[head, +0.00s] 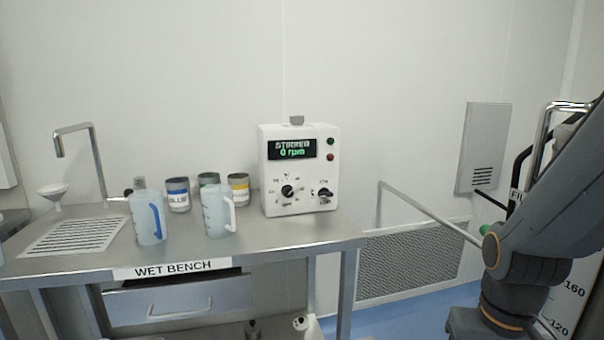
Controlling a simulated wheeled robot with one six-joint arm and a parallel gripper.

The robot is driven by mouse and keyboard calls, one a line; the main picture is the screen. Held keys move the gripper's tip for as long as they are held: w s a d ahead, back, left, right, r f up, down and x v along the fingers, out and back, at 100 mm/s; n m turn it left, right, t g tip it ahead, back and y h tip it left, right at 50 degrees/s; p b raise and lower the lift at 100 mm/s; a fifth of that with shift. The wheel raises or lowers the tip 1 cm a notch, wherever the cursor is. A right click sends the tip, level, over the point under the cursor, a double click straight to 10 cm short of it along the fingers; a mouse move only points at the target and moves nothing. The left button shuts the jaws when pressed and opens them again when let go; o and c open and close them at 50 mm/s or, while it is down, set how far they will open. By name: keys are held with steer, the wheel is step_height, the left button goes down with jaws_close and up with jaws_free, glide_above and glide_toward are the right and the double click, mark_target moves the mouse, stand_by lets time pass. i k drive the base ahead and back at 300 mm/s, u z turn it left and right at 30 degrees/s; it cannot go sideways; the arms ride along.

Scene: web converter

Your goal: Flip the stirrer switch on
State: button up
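The stirrer unit (267,165) is a white box standing upright at the right end of the wet bench, against the wall. Its dark display (291,149) reads "STIRRER 0 rpm" in pale and green text. A green button or lamp (330,142) and a red one (330,157) sit to the right of the display. Below are a larger black dial (288,191) and a smaller black control (323,194). A small grey part (297,119) stands on top of the box. I cannot tell which part is the switch. My arm shows at the right, apart from the unit; my gripper is not visible.
The steel wet bench (250,247) holds two jugs (150,225) (217,218), several labelled cans (178,195), a tap (97,160) and a drain grate (72,236). A metal rail (425,209) slopes between bench and arm. The bench front before the stirrer is clear.

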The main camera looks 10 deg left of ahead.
mark_target(323, 193)
steer(key=k, duration=1.35)
steer(key=u, duration=0.45)
steer(key=i, duration=0.7)
steer(key=u, duration=0.5)
steer(key=i, duration=0.7)
steer(key=z, duration=0.6)
steer(key=i, duration=0.7)
steer(key=z, duration=0.6)
